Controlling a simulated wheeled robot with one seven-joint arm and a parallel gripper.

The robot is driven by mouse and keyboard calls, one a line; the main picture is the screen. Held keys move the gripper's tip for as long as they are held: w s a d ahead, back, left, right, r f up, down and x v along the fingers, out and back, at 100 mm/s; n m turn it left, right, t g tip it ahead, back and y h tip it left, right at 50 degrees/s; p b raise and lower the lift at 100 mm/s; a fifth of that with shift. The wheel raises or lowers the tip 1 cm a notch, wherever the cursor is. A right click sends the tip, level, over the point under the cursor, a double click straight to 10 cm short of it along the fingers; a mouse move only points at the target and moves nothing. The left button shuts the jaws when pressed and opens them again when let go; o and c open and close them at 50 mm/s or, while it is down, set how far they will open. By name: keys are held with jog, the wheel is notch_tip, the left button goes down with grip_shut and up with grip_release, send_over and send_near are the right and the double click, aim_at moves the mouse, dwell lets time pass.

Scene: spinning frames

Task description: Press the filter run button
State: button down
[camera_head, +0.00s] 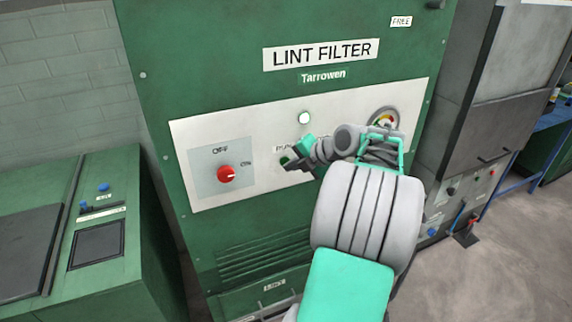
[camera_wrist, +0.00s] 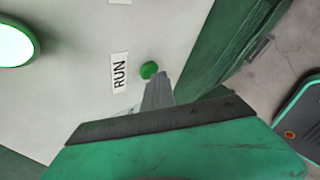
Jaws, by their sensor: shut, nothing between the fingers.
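The lint filter (camera_head: 320,78) is a green cabinet with a pale control panel (camera_head: 245,128). The green run button (camera_wrist: 149,70) shows in the wrist view beside the RUN label (camera_wrist: 119,73). In the head view the button (camera_head: 284,160) is partly covered by my gripper (camera_head: 287,164). My gripper also shows in the wrist view (camera_wrist: 158,88); it is shut and empty. Its tip is close to the button's lower side in that view; I cannot tell whether it touches. A red rotary knob (camera_head: 227,175) sits left of the button, between the labels OFF and ON.
A round white lamp (camera_head: 305,118) sits above the button, and it looks bright in the wrist view (camera_wrist: 14,42). A lower green machine (camera_head: 105,255) stands at the left and a grey machine (camera_head: 500,85) at the right.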

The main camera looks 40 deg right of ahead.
jog(key=shift+s+a+b, duration=0.25)
jog(key=shift+s+b, duration=0.4)
jog(key=shift+s, duration=0.2)
jog(key=s+b, duration=0.1)
jog(key=s, duration=0.1)
jog(key=s+a+b, duration=0.1)
jog(key=s+b, duration=0.1)
jog(key=shift+s+a, duration=0.2)
jog(key=shift+s, duration=0.2)
